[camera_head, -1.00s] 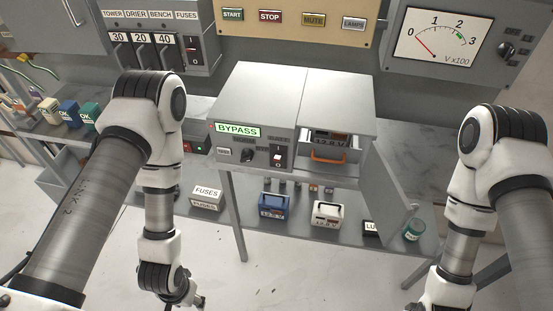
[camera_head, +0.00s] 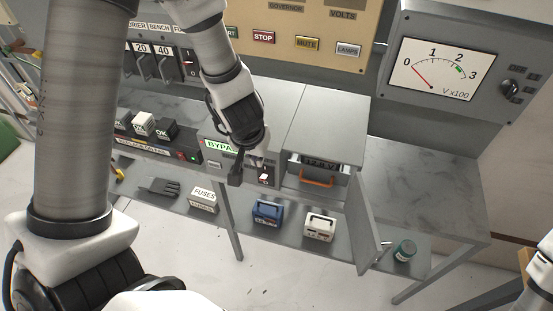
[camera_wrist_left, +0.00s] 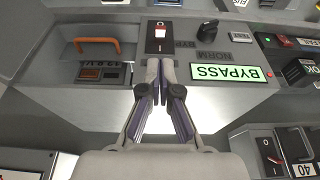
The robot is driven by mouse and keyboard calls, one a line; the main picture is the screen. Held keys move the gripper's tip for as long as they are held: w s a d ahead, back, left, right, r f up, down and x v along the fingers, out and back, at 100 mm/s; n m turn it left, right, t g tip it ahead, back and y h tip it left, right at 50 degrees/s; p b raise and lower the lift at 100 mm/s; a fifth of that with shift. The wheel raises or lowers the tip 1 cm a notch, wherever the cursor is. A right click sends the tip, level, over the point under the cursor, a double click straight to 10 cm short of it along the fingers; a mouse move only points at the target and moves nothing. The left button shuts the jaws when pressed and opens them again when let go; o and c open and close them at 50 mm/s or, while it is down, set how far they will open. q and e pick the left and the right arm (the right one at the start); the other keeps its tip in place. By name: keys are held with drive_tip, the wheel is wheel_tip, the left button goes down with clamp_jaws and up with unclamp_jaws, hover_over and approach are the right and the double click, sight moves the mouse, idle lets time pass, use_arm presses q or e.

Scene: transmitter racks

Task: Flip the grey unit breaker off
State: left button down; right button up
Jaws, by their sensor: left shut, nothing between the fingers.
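The grey unit (camera_head: 325,110) stands on the bench, with a lit green BYPASS sign on its front, also in the left wrist view (camera_wrist_left: 225,72). Its breaker (camera_head: 264,177) is a black plate with a white rocker and some red, right of the sign. In the left wrist view, which is upside down, the breaker (camera_wrist_left: 161,34) lies just beyond my fingertips. My left gripper (camera_head: 236,181) is shut and empty, in front of the unit and left of the breaker in the head view; the wrist view (camera_wrist_left: 160,66) shows a gap. My right gripper is out of view.
A knob (camera_wrist_left: 207,33) is beside the breaker. Blue (camera_head: 268,212) and white (camera_head: 319,227) units stand on the lower shelf. The bench right of the unit is clear.

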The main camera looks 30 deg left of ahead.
sight(264, 176)
use_arm(q)
drive_tip(key=shift+a+r, duration=0.15)
drive_tip(key=shift+r, duration=0.1)
drive_tip(key=shift+w+f, duration=0.1)
drive_tip(key=b+x, duration=0.6)
drive_tip(key=x, duration=0.4)
